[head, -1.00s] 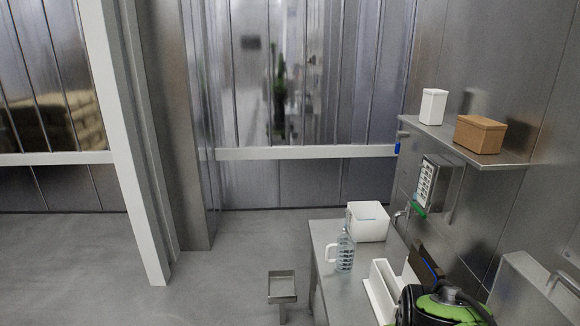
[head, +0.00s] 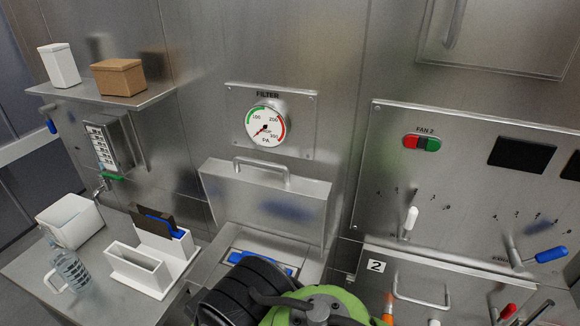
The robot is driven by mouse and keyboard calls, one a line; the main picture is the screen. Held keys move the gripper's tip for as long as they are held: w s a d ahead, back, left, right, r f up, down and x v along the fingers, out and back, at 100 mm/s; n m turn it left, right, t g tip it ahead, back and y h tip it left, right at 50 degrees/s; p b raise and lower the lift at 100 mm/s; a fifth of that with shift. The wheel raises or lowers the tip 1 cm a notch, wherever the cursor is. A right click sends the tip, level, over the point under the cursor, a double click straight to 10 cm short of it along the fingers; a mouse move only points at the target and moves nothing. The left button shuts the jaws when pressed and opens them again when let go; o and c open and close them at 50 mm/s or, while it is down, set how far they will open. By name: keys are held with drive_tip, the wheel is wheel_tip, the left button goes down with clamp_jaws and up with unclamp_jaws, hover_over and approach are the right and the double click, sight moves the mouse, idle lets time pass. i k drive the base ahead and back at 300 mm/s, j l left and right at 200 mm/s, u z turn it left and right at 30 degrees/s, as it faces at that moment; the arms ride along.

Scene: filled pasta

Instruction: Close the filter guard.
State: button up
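The filter guard (head: 268,208) is a broad steel cover with a bar handle (head: 262,170) along its top edge. It stands upright against the wall below the round FILTER gauge (head: 266,126), so it looks raised. In front of its lower edge is a steel housing with a blue-framed part (head: 262,263) showing in its top. My green and black arm covers the front of that housing. My gripper cannot be made out in the head view.
On the left, a bench (head: 108,303) holds a white box (head: 70,221), a clear jug (head: 70,268) and a white holder (head: 140,272). A shelf (head: 150,97) hangs above. On the right are a lever panel (head: 468,170) and a hatch marked 2 (head: 376,266).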

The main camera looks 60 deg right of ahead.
sight(285, 202)
drive_tip(key=z, duration=1.3)
